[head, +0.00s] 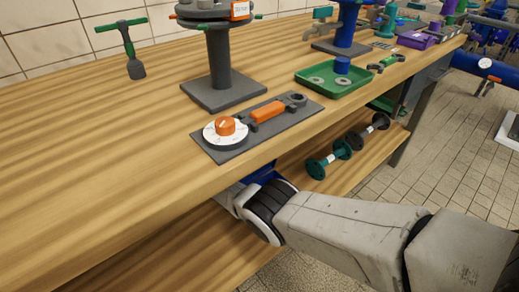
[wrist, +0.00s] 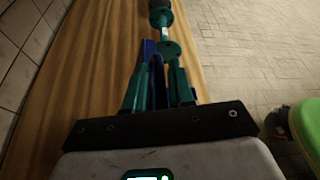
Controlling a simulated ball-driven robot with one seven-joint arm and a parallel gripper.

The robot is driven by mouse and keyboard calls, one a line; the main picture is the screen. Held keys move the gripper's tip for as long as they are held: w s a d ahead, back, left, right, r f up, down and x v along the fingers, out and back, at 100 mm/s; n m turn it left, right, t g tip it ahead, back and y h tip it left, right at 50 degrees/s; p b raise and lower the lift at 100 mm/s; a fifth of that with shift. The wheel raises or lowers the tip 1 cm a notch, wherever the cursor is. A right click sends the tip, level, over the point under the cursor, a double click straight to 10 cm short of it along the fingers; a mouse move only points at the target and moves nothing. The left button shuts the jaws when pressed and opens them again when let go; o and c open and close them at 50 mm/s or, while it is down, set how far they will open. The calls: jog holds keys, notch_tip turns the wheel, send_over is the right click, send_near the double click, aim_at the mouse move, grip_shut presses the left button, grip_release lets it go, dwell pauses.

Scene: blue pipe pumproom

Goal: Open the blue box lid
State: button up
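Part of a blue box (head: 262,174) shows in the head view on the lower shelf, just under the front edge of the bench top. My arm hides most of it, so I cannot see the state of its lid. My gripper (wrist: 158,75) shows in the wrist view with its two green fingers some way apart. A narrow blue part, apparently of the box (wrist: 149,49), lies between and just beyond the fingers. I cannot tell whether the fingers press on it. In the head view, my gripper's fingers are hidden under the bench edge.
A green dumbbell-shaped pipe piece (head: 329,160) and a black one (head: 368,132) lie on the lower shelf (head: 180,255), right of the box. The bench top (head: 110,140) overhangs close above my wrist. A grey plate with an orange knob (head: 224,126) lies near its edge. Tiled floor is open at right.

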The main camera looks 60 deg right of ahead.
jog(key=shift+w+a+r, duration=0.15)
jog(key=shift+w+a, duration=0.05)
jog(key=shift+a, duration=0.1)
jog(key=w+a+b, duration=0.3)
jog(key=w+a, duration=0.2)
jog(key=a, duration=0.8)
jog(key=shift+r, duration=0.35)
jog(key=shift+w, duration=0.1)
